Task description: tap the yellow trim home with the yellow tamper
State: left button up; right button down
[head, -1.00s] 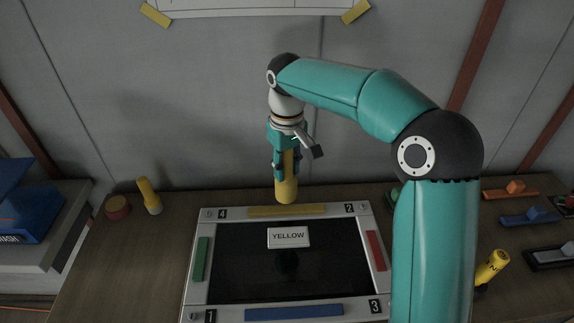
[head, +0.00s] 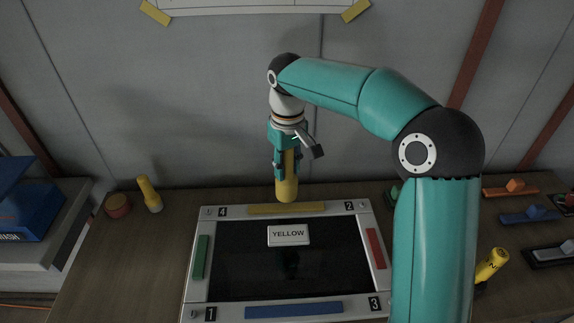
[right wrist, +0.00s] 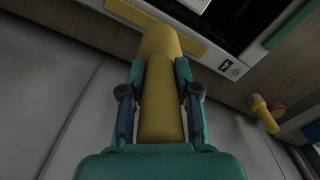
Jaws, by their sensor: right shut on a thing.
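The yellow tamper (head: 287,188) is held upright in my right gripper (head: 286,165), with its rounded end pointing down. In the right wrist view the gripper (right wrist: 160,95) is shut around the yellow tamper (right wrist: 160,60). The yellow trim (head: 260,209) lies along the far side of the framed panel (head: 376,279), between the 4 and 2 marks. The tamper's lower end is right at the trim's far edge in the head view; I cannot tell whether they touch. The trim also shows in the right wrist view (right wrist: 190,42), partly behind the tamper. My left gripper is not in view.
The panel bears a YELLOW sign (head: 288,234), a green trim (head: 201,258), a red trim (head: 375,249) and a blue trim (head: 293,311). Another yellow handled tool (head: 150,195) and a round reddish piece (head: 118,206) stand left. A yellow cylinder (head: 492,264) and coloured pieces lie right.

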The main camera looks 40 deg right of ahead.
aim_at(287, 182)
notch_tip(287, 182, down, 7)
jog(key=b, duration=0.4)
jog(key=shift+r, duration=0.15)
jog(key=shift+r+p, duration=0.5)
jog(key=shift+r, duration=0.2)
notch_tip(287, 182, up, 5)
jog(key=p, duration=0.4)
jog(key=shift+f, duration=0.2)
